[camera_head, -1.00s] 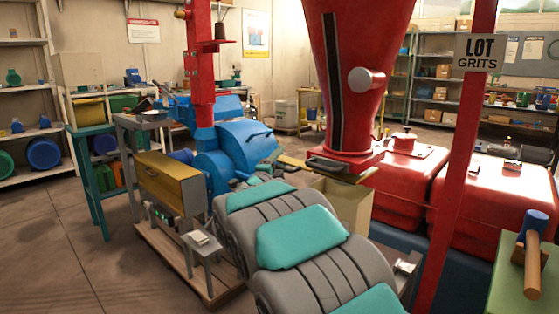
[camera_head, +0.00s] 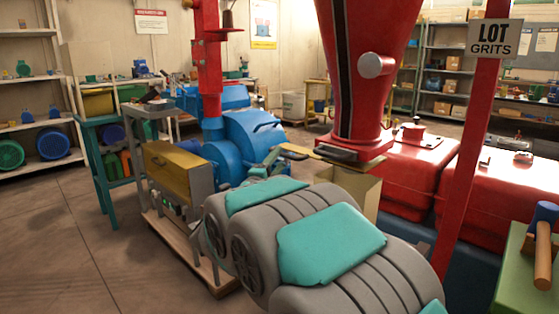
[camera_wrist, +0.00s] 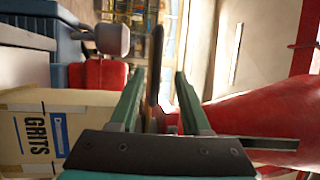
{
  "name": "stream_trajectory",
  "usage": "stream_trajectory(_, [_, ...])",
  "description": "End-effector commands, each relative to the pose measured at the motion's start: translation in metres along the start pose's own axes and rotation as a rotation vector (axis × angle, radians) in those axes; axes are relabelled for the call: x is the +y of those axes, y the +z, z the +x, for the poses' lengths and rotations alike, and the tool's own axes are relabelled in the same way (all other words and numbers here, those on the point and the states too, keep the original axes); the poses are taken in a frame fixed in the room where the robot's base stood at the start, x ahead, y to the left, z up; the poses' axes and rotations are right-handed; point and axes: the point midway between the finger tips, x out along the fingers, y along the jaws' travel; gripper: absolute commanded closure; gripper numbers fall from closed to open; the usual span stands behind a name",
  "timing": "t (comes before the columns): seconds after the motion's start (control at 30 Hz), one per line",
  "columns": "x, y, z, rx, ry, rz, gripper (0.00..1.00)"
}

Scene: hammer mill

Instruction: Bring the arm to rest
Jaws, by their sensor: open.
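My arm, with grey links and teal pads, reaches forward across the middle of the head view. My gripper (camera_head: 268,162) is at its far end, small and partly hidden, close to the slide plate (camera_head: 292,154) under the red hopper (camera_head: 362,90). In the wrist view my gripper (camera_wrist: 160,74) has its two green fingers apart. A dark brown, narrow piece (camera_wrist: 154,62) shows between the fingers; I cannot tell if they touch it. The red hopper (camera_wrist: 255,112) fills the right side there.
A carton marked GRITS (camera_wrist: 50,130) is at the left in the wrist view. A blue mill (camera_head: 250,138) and yellow box (camera_head: 176,170) stand left of the arm. A red pole (camera_head: 470,140) and a mallet (camera_head: 542,240) on a green top are right. Floor at left is clear.

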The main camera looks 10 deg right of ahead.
Motion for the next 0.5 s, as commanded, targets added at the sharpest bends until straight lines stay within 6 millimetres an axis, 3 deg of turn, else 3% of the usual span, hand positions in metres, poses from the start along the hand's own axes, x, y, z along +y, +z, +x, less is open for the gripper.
stream_trajectory(0.27, [0.001, 0.002, 0.000, -0.023, 0.013, -0.011, 0.53])
stream_trajectory(0.5, [0.016, 0.029, -0.019, -0.291, 0.141, -0.160, 0.53])
